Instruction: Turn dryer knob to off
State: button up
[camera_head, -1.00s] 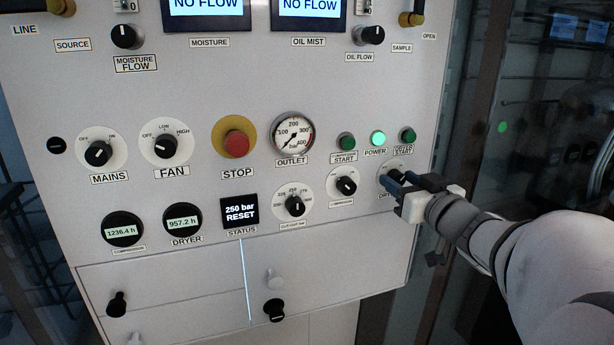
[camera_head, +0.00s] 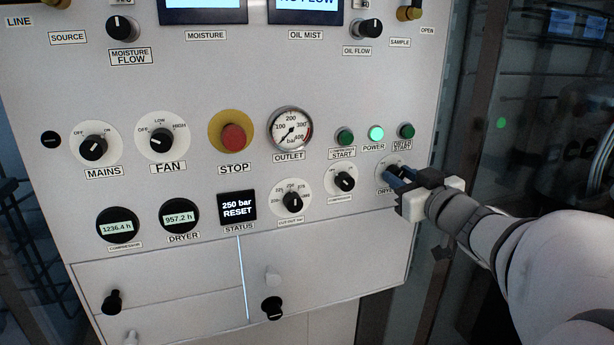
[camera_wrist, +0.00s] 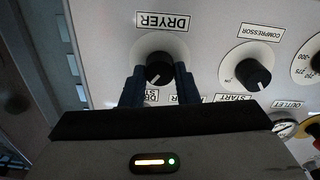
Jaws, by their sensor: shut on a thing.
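The dryer knob (camera_head: 391,171) is a black round knob on a white dial at the right end of the lower knob row, mostly hidden by my fingers in the head view. In the wrist view, upside down, the dryer knob (camera_wrist: 158,69) sits between my two blue fingers, below the label DRYER (camera_wrist: 163,21). My gripper (camera_head: 394,175) reaches in from the right and is shut on the knob; it also shows in the wrist view (camera_wrist: 160,82). I cannot read for sure which mark the knob points to.
The compressor knob (camera_head: 344,181) is close to the left of my gripper. The dryer start button (camera_head: 406,131) and the lit green power lamp (camera_head: 376,134) are just above. The red stop button (camera_head: 233,136) is farther left. The panel's right edge is near my gripper.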

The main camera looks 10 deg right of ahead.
jog(key=shift+a+f+n+b, duration=0.1)
jog(key=shift+f+n+b, duration=0.05)
jog(key=shift+n+b, duration=3.2)
jog(key=shift+a+f+n+b, duration=0.15)
jog(key=shift+n+b, duration=1.9)
jog(key=shift+n, duration=2.6)
jog(key=shift+r, duration=0.1)
jog(key=o, duration=1)
jog(key=shift+c, duration=0.2)
jog(key=shift+s, duration=0.2)
